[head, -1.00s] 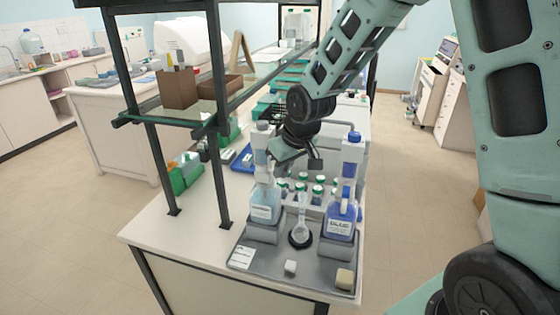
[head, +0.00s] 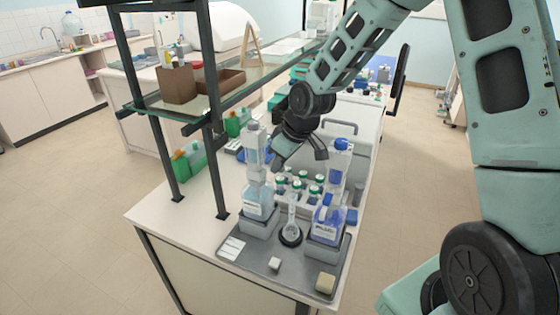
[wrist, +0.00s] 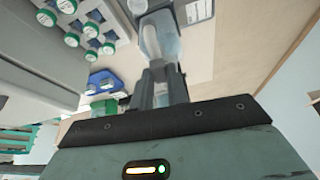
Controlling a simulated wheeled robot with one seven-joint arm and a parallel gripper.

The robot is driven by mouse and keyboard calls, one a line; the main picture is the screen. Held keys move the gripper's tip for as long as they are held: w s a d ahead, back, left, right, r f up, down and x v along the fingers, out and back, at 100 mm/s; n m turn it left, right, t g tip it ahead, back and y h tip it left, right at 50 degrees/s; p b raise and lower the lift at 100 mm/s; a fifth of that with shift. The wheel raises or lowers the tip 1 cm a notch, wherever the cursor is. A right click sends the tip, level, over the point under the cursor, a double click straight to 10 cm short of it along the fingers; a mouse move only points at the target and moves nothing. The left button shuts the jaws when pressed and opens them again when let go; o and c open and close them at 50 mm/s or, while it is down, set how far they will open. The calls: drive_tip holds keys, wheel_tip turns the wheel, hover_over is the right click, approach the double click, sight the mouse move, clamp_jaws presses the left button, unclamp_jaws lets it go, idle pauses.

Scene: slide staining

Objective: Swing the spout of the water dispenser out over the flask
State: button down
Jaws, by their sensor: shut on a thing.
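The water dispenser (head: 258,199) is the left bottle, with pale clear liquid, a clear upper cylinder and a grey cap. It stands upright on a grey block. My gripper (head: 279,163) is at the right side of its upper part. In the wrist view the fingers (wrist: 161,88) are shut on a small pale part in front of the clear bottle (wrist: 160,38). This seems to be the spout, mostly hidden by the fingers. The flask (head: 291,217) stands upright in a black ring on the grey tray, to the right of the water dispenser. I cannot make out the spout's tip.
A blue-filled dispenser (head: 327,222) with a blue cap stands right of the flask. Several green-capped bottles (head: 300,185) stand in a rack behind. A small white block (head: 274,264) and a beige block (head: 325,283) lie at the tray's front. A shelf post (head: 214,160) rises at left.

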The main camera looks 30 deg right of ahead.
drive_tip(key=c, duration=1.4)
unclamp_jaws()
drive_tip(key=shift+o, duration=0.2)
drive_tip(key=shift+r, duration=0.1)
drive_tip(key=v, duration=1.7)
drive_tip(key=shift+s+d, duration=0.1)
